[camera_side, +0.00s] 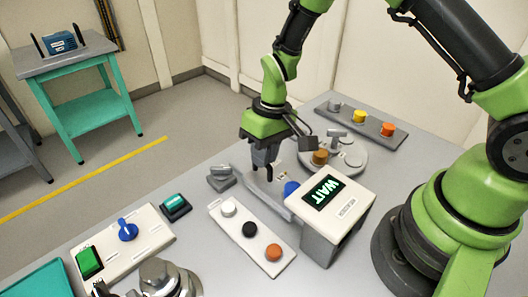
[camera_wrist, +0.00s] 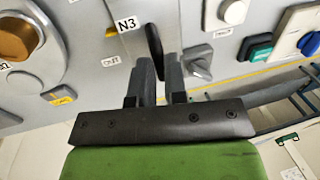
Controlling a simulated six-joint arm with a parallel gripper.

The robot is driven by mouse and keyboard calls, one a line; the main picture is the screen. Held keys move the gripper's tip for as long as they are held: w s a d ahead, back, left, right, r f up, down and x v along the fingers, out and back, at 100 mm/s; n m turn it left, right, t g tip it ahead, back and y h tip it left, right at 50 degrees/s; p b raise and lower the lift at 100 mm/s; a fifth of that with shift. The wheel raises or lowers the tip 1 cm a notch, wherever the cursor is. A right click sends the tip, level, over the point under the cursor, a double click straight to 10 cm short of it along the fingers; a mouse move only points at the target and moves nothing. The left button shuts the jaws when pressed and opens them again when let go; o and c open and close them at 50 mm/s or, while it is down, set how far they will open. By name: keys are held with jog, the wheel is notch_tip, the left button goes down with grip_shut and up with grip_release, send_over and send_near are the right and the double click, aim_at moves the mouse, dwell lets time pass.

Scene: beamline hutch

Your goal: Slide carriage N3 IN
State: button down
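The slide carriage labelled N3 (camera_wrist: 127,25) is a light grey bar at the top middle of the wrist view, with an upright black handle (camera_wrist: 153,38) on it. In the side view the slide (camera_side: 262,191) lies on the bench, partly hidden by my gripper and the display box. My gripper (camera_wrist: 159,62) points at the handle. In the side view my gripper (camera_side: 265,158) is low over the slide.
A box reading WAIT (camera_side: 325,195) stands right of the slide. A grey knob (camera_side: 222,177) is to its left, and a white panel of round buttons (camera_side: 250,238) is in front. A round plate with a brown knob (camera_side: 320,157) is behind. Little free room surrounds the slide.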

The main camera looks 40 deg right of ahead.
jog(key=shift+s+a, duration=0.1)
jog(key=shift+s, duration=2.3)
jog(key=c, duration=1.2)
grip_release()
jog(key=shift+o, duration=0.2)
jog(key=shift+r, duration=0.1)
notch_tip(320, 180, up, 10)
jog(key=d, duration=0.2)
jog(key=shift+f, duration=0.2)
notch_tip(320, 180, up, 10)
jog(key=m+t, duration=0.2)
jog(key=t, duration=0.1)
send_over(276, 189)
jog(key=s+d, duration=0.4)
jog(key=s, duration=0.1)
jog(key=s+d+r+m+t, duration=0.1)
jog(key=s+r+t, duration=0.3)
jog(key=s, duration=0.4)
jog(key=shift+d+r+m, duration=0.3)
jog(key=shift+r+m, duration=0.2)
jog(key=shift+r, duration=0.15)
